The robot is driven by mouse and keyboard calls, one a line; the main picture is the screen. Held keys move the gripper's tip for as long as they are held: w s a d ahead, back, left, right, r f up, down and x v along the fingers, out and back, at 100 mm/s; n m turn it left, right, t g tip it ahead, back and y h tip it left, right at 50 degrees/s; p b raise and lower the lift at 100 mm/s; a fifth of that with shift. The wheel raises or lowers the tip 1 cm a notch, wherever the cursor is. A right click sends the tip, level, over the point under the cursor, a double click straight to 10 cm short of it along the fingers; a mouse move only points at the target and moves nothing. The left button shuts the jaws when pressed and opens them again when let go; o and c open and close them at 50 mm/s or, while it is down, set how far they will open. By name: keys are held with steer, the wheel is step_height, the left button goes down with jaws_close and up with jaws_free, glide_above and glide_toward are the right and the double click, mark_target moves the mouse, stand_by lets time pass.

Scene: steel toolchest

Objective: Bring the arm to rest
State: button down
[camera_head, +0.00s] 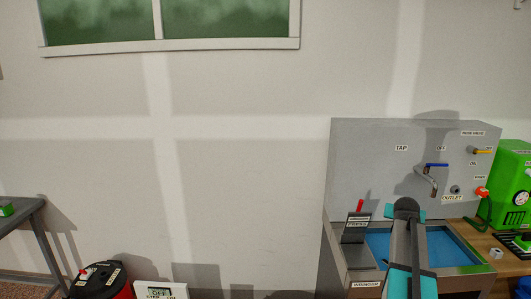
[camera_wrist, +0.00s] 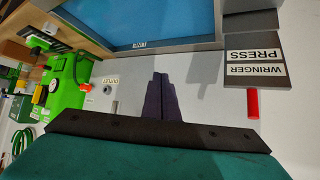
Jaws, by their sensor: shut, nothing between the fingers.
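My gripper (camera_wrist: 160,77) shows in the wrist view as two dark fingers close together with nothing between them. The fingers point toward the edge of a sink with a blue basin (camera_wrist: 150,20). In the head view my dark and teal arm (camera_head: 408,245) rises in front of the sink (camera_head: 458,250) at the lower right and covers part of it. I cannot make out the gripper fingers in the head view.
A grey panel (camera_head: 365,135) with a tap (camera_head: 428,180) stands behind the sink. A wringer press (camera_head: 356,228) with a red handle is at its left. A green machine (camera_head: 512,185) stands at the right. A grey table (camera_head: 30,215) is far left.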

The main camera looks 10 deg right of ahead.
steer(key=a+f+n+g+y, duration=0.1)
steer(key=a+f+y, duration=0.1)
steer(key=a+f, duration=0.55)
steer(key=a+f+n+g+y, duration=0.15)
steer(key=a+f, duration=0.35)
steer(key=a, duration=0.6)
steer(key=a+f+n+y, duration=0.1)
steer(key=a+f+n, duration=0.1)
steer(key=a+f, duration=0.65)
steer(key=s+a+f+n+g+y, duration=0.15)
steer(key=s+a+f, duration=0.3)
steer(key=a, duration=0.45)
steer(key=s+a+f+n+g, duration=0.15)
steer(key=s+a+f, duration=0.35)
steer(key=a, duration=0.5)
steer(key=s+a+f+n+g+y, duration=0.1)
steer(key=s+a+f+g, duration=0.15)
steer(key=s+a, duration=0.5)
steer(key=s+f+g+b, duration=0.2)
steer(key=s+f+b, duration=0.3)
steer(key=s+f, duration=0.6)
steer(key=s+a+f+g+b, duration=0.1)
steer(key=s+f+b, duration=0.4)
steer(key=s+f, duration=0.7)
step_height(320, 180, down, 6)
steer(key=shift+s+r+g, duration=0.1)
steer(key=shift+s+g, duration=0.1)
steer(key=shift+g, duration=0.7)
steer(key=shift+d, duration=0.1)
